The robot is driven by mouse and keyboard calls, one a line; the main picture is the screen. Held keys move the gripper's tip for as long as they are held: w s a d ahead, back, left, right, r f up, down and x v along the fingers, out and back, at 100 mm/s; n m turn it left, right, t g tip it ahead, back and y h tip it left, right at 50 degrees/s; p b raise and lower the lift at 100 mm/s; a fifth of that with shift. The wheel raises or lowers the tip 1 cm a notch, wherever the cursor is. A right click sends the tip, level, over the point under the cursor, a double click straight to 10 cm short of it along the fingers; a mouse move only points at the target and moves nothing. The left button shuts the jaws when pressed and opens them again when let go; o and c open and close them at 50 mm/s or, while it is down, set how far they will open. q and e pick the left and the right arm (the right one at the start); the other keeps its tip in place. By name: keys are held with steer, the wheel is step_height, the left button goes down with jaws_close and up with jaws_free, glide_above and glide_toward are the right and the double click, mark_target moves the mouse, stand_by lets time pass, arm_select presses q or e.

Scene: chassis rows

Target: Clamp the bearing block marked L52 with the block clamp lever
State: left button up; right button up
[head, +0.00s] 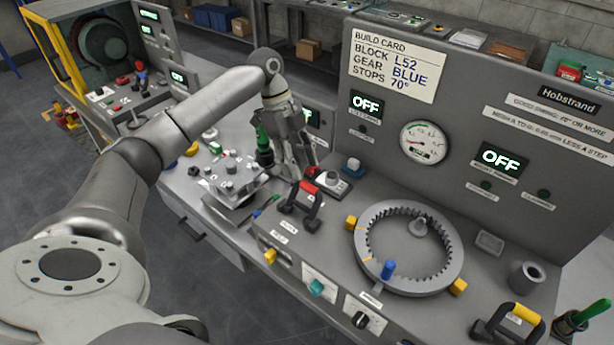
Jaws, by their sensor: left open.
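The build card (397,66) on the back panel reads block L52, gear blue, stops 70°. A metal fixture (234,181) with a plate and round studs sits on the bench left of centre. No L52 mark is legible on any block. A black lever with a red grip (304,194) stands right of the fixture; I cannot read its label, so I cannot tell whether it is the block clamp lever. My left gripper (297,168) is open, pointing down behind the red-grip lever and right of the fixture. Whether it touches anything is unclear. My right gripper is out of view.
A toothed ring (449,279) with yellow blocks and a blue peg (388,268) lies on the right bench. A green-handled tool (264,147) stands beside my left gripper. A yellow-grip handle (512,318) is at the lower right. A gauge (423,142) and displays reading OFF are on the panel.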

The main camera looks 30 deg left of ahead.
mark_target(308, 184)
arm_select(q)
steer(key=x, duration=0.3)
steer(key=shift+w+f+p, duration=0.15)
steer(key=shift+p, duration=0.25)
steer(key=x, duration=0.2)
steer(key=shift+d+f, duration=0.1)
steer(key=shift+f, duration=0.15)
steer(key=shift+w, duration=0.1)
steer(key=c, duration=0.4)
jaws_close()
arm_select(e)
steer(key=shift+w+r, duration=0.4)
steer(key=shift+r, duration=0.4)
